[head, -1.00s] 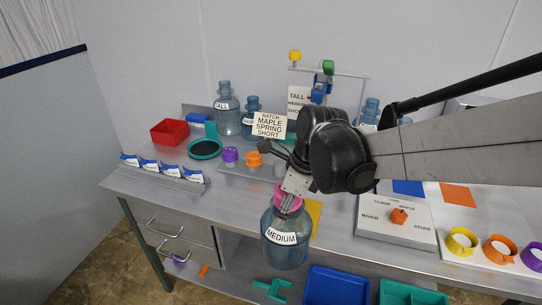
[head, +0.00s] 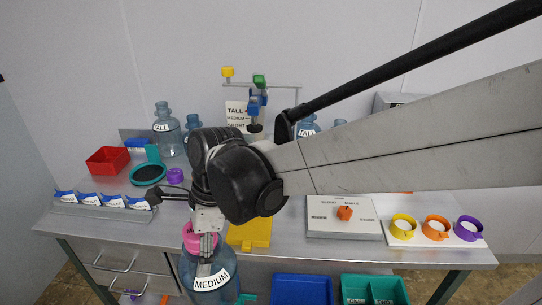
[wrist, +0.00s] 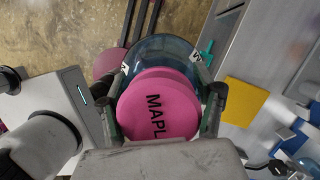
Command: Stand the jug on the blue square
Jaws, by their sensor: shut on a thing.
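A clear blue jug (head: 210,282) labelled MEDIUM hangs upright from my gripper (head: 203,232), in front of the bench's front edge. Its pink cap (head: 198,243) also shows in the wrist view (wrist: 160,105), with "MAPL" readable on it. My gripper's fingers are on both sides of the cap in the wrist view, shut on it. The jug's lower end is cut off by the head picture's bottom edge. The blue square is not visible in the head view now; my arm covers that part of the bench.
A yellow square (head: 249,234) lies on the bench right of the jug. A panel with an orange knob (head: 345,213) and several coloured rings, one yellow (head: 403,227), stand further right. Blue (head: 302,290) and teal (head: 375,289) bins sit below. Tall jugs (head: 168,132) stand behind.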

